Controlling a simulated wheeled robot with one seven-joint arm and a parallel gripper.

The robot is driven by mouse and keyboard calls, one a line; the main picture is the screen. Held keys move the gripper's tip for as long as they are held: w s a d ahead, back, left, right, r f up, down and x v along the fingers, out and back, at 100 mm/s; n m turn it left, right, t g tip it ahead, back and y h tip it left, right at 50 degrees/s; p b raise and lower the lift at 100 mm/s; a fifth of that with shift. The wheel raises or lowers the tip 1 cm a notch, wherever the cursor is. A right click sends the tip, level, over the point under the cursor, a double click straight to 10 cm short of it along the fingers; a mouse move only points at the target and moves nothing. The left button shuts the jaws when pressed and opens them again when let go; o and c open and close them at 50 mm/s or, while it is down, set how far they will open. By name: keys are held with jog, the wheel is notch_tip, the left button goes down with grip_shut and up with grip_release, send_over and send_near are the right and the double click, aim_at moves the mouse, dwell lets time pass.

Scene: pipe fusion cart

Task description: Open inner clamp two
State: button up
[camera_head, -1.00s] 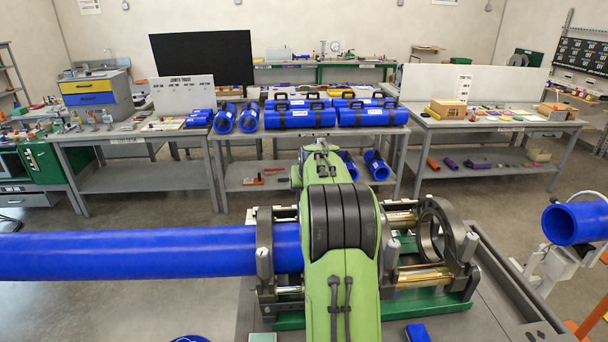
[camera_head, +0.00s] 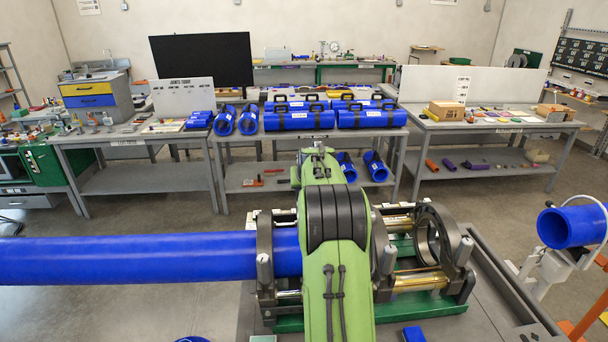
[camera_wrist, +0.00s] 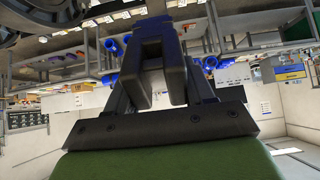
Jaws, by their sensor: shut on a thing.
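The fusion machine stands on the cart with several dark ring clamps. The leftmost clamp (camera_head: 265,258) is around the long blue pipe (camera_head: 130,257). An inner clamp (camera_head: 387,252) shows just right of my green arm, partly hidden by it. The rightmost clamp (camera_head: 426,236) is an empty ring. My arm covers the middle of the machine, so which clamp is inner clamp two is unclear. My gripper (camera_wrist: 160,72) is hidden in the head view. In the wrist view its dark fingers are close together on a dark part, whose shape is hard to make out.
A short blue pipe (camera_head: 572,226) sits on a white stand at the right. A small blue block (camera_head: 414,334) lies on the cart near the front. A bench (camera_head: 230,142) with blue pipe pieces stands behind, with open floor between.

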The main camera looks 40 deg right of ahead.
jog(key=shift+w+d+r, duration=0.7)
jog(key=shift+w+d, duration=0.05)
jog(key=shift+w, duration=0.2)
jog(key=shift+w+d+r, duration=0.4)
jog(key=shift+w+d, duration=0.35)
jog(key=shift+w, duration=0.15)
jog(key=shift+w+d+r, duration=0.35)
jog(key=shift+w+d, duration=0.4)
jog(key=shift+w, duration=0.1)
